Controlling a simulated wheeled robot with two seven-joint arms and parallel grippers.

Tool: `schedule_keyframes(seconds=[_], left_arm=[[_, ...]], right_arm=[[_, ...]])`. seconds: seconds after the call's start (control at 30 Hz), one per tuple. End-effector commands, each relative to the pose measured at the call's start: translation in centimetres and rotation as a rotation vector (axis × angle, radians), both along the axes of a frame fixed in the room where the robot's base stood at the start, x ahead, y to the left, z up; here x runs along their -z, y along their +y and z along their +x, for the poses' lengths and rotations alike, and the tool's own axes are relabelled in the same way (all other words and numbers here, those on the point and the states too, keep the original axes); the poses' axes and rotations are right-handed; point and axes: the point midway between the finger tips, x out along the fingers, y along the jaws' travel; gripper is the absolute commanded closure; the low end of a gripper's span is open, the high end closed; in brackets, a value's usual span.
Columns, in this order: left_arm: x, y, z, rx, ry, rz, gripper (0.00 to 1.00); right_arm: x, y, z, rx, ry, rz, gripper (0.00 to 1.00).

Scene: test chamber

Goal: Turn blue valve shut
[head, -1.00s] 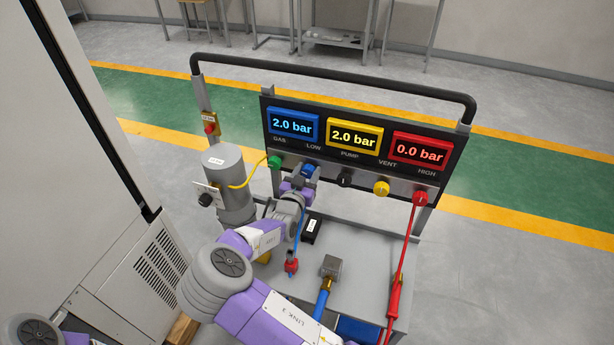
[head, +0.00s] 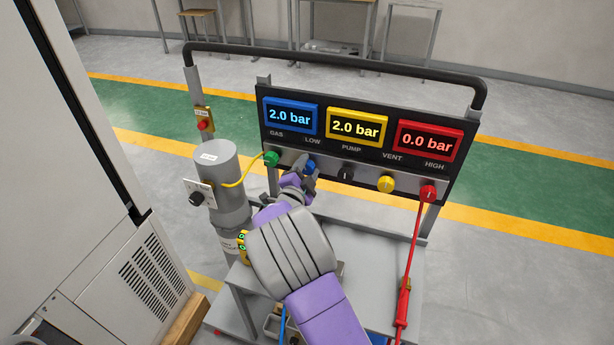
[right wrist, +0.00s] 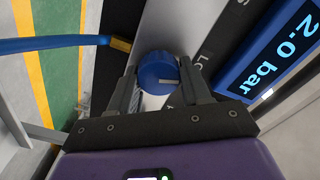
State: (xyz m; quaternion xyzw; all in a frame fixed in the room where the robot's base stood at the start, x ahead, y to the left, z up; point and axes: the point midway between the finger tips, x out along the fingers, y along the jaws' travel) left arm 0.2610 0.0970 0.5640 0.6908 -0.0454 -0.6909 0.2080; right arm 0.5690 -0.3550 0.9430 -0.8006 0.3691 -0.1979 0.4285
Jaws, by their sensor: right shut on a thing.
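The blue valve (head: 310,166) is a round knob on the grey strip under the gauges, below the LOW label. In the right wrist view the blue valve (right wrist: 158,68) faces the camera and carries a short pale line on its face. My right gripper (head: 304,172) is at the knob, partly hiding it. In the right wrist view its two fingers (right wrist: 158,84) stand on either side of the knob, shut on it. The blue gauge (head: 291,116) reads 2.0 bar. My left gripper is not in view.
A green knob (head: 271,158) is close on the left; black (head: 346,173), yellow (head: 386,184) and red (head: 428,194) knobs are to the right. The yellow gauge (head: 357,127) reads 2.0 bar, the red gauge (head: 429,140) 0.0 bar. A grey cylinder (head: 222,185) stands left of my arm.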

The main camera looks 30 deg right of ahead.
Motion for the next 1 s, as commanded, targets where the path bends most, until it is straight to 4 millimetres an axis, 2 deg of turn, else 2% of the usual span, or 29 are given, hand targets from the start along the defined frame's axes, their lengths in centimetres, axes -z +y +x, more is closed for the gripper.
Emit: schedule_keyframes(seconds=[0.1,0.5,1.0], left_arm=[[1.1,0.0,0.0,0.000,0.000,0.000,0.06],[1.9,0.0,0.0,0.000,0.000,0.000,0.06],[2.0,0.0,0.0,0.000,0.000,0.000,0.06]], right_arm=[[0.3,-0.1,-0.1,0.000,-0.073,0.065,0.83],[0.2,0.0,0.0,0.000,-0.229,0.198,0.83],[0.2,0.1,0.0,-0.001,-0.260,0.225,0.83]])
